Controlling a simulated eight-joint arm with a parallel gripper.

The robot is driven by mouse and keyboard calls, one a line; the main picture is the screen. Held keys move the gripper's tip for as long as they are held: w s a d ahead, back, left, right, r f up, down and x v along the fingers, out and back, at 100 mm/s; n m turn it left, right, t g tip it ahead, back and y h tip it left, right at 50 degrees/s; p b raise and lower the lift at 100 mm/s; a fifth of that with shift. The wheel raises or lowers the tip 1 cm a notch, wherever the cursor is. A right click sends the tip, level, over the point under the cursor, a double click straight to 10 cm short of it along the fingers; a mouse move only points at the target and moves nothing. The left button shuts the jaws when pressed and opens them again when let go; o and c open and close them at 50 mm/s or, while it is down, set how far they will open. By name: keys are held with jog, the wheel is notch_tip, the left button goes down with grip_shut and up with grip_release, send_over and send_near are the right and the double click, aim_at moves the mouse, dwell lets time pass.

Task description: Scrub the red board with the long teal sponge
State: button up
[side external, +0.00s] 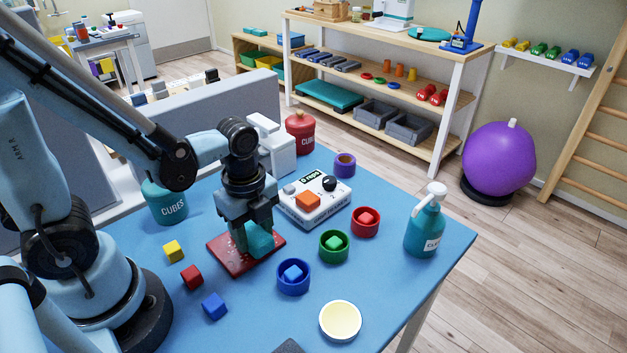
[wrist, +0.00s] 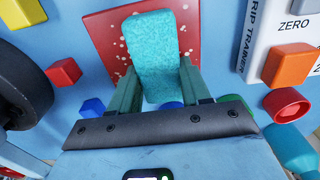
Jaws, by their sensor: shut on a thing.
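The red board (side external: 225,262) lies flat on the blue table with white specks on it; in the wrist view it shows as a red square (wrist: 100,38) at the top. My gripper (side external: 250,232) is over the board and shut on the long teal sponge (side external: 261,241). In the wrist view the sponge (wrist: 152,55) stands between the two fingers of my gripper (wrist: 155,88) and overlaps the board. The sponge's lower end is at or just above the board; I cannot tell whether it touches.
Yellow (side external: 173,251), red (side external: 191,276) and blue (side external: 214,306) cubes lie left of the board. Blue (side external: 293,288), green (side external: 333,256) and red (side external: 365,232) rings with cubes stand right of it. A white grip trainer (side external: 315,213) sits behind, and a teal bottle (side external: 425,228) stands at right.

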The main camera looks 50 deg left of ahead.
jog(key=shift+w+r, duration=0.25)
jog(key=shift+w, duration=0.55)
jog(key=shift+w+f, duration=0.3)
jog(key=shift+w, duration=0.15)
jog(key=shift+w+r, duration=0.35)
jog(key=shift+w, duration=0.3)
jog(key=shift+w+f, duration=0.15)
jog(key=shift+w, duration=0.2)
notch_tip(320, 180, up, 8)
jog(key=shift+f, duration=0.25)
